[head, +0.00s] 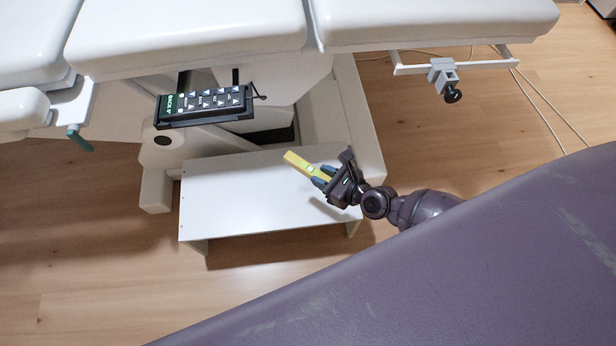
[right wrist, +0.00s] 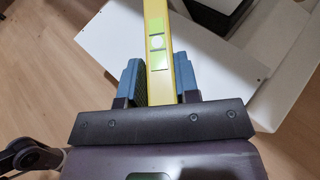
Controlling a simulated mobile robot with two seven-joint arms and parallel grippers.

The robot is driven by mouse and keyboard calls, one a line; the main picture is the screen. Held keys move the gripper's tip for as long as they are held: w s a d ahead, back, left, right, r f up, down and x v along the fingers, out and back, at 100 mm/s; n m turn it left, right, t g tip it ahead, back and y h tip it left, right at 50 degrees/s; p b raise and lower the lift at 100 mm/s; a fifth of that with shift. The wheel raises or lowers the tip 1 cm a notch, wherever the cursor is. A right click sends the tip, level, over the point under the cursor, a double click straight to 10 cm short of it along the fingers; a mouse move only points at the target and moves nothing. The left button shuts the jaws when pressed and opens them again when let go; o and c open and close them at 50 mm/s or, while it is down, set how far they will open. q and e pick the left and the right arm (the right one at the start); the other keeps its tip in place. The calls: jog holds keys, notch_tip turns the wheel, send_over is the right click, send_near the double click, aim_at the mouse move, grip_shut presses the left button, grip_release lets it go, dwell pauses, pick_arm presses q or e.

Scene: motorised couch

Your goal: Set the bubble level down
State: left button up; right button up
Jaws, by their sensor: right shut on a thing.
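The yellow bubble level (head: 297,160) is a slim bar with green windows. My right gripper (head: 324,176) is shut on it, and the bar sticks out past the fingers to the upper left in the head view. In the right wrist view, the level (right wrist: 157,28) runs between the blue fingers of the right gripper (right wrist: 159,78). A low white step (head: 235,195) lies behind the level in the head view; the gap between them is hard to judge. The step's white top (right wrist: 112,32) also shows in the wrist view. My left gripper is not in view.
The white couch (head: 190,30) spans the top of the head view. A black control panel (head: 205,103) hangs from its edge. A clamp (head: 442,76) sits on a rail at right. The step's top is bare, with wooden floor (head: 80,220) around it.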

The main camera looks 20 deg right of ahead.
notch_tip(320, 180, down, 8)
jog(key=b, duration=0.7)
send_over(321, 209)
jog(key=f, duration=0.7)
jog(key=shift+s+f, duration=0.25)
jog(key=shift+f, duration=0.15)
jog(key=shift+w+f+b, duration=0.1)
jog(key=shift+f+b, duration=0.25)
jog(key=shift+f, duration=0.1)
notch_tip(321, 209, down, 4)
jog(key=shift+b, duration=0.95)
jog(key=shift+f, duration=0.15)
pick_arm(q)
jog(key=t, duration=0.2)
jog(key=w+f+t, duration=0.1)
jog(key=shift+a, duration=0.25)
pick_arm(e)
jog(key=shift+w, duration=0.1)
jog(key=o, duration=1)
